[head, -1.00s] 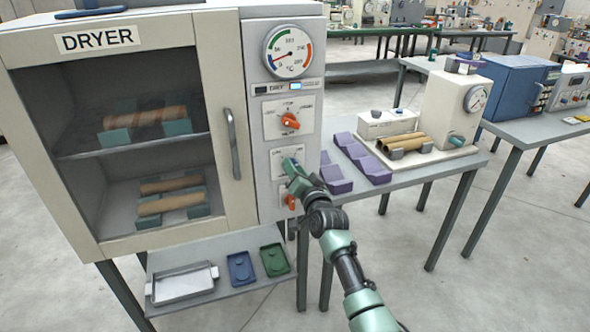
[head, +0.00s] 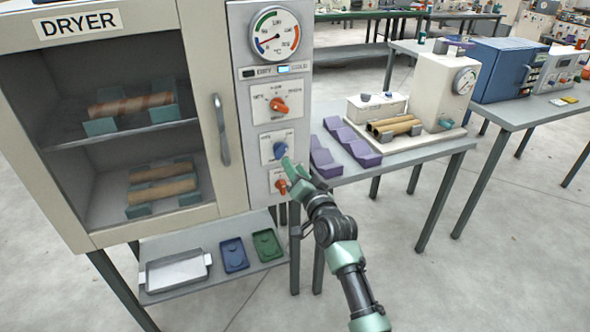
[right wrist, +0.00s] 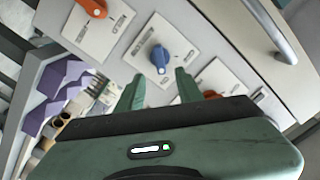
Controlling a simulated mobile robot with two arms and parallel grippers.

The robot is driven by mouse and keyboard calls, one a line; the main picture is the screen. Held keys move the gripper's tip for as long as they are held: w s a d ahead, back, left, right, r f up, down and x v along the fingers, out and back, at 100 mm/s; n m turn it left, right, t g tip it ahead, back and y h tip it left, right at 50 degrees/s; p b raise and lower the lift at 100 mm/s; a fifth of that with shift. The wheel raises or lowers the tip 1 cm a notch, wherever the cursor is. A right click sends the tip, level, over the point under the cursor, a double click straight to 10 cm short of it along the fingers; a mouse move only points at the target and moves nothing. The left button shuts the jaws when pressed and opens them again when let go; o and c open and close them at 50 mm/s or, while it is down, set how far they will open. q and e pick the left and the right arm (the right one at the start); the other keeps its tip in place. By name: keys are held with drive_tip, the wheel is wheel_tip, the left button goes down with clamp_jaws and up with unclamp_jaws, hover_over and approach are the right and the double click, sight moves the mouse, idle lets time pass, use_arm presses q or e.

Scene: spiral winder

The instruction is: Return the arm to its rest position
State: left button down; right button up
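My right gripper (head: 294,167) is in front of the lower part of the dryer's control panel, just below and right of the blue knob (head: 280,150). In the right wrist view the two green fingers (right wrist: 160,75) stand apart with nothing between them. The blue knob (right wrist: 159,58) shows beyond the fingertips, with a visible gap. An orange knob (head: 282,186) sits below the blue one, close to the gripper, and another orange knob (head: 278,106) sits above. My left gripper is not in view.
The dryer (head: 220,195) has its door shut, with brown tubes inside on teal holders. A shelf (head: 215,287) below holds a metal tray, a blue tray and a green tray. Purple holders (head: 326,160) lie on the bench to the right.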

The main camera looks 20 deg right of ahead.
idle(0.3)
drive_tip(key=s+a+f+n+g, duration=0.15)
drive_tip(key=s+f, duration=0.25)
drive_tip(key=f, duration=0.6)
drive_tip(key=s+f+n+g, duration=0.1)
drive_tip(key=s+f+g, duration=0.2)
drive_tip(key=f, duration=0.7)
drive_tip(key=s+a+f+n+g, duration=0.15)
drive_tip(key=s+f, duration=0.25)
drive_tip(key=f, duration=0.6)
drive_tip(key=s+f+n+g, duration=0.2)
drive_tip(key=s+f+g, duration=0.3)
drive_tip(key=s+f, duration=1.35)
drive_tip(key=s+d+f+n+g, duration=0.1)
drive_tip(key=s+f, duration=0.3)
drive_tip(key=s, duration=0.6)
drive_tip(key=s+d+f+n+g, duration=0.1)
drive_tip(key=s+f+g, duration=0.2)
drive_tip(key=s, duration=0.8)
drive_tip(key=s+d+f+n+g, duration=0.1)
drive_tip(key=s+f, duration=0.4)
drive_tip(key=s, duration=0.6)
drive_tip(key=shift+s+n+g+h, duration=0.3)
drive_tip(key=shift+n+g, duration=0.2)
drive_tip(key=shift+n, duration=0.1)
drive_tip(key=shift+w, duration=0.1)
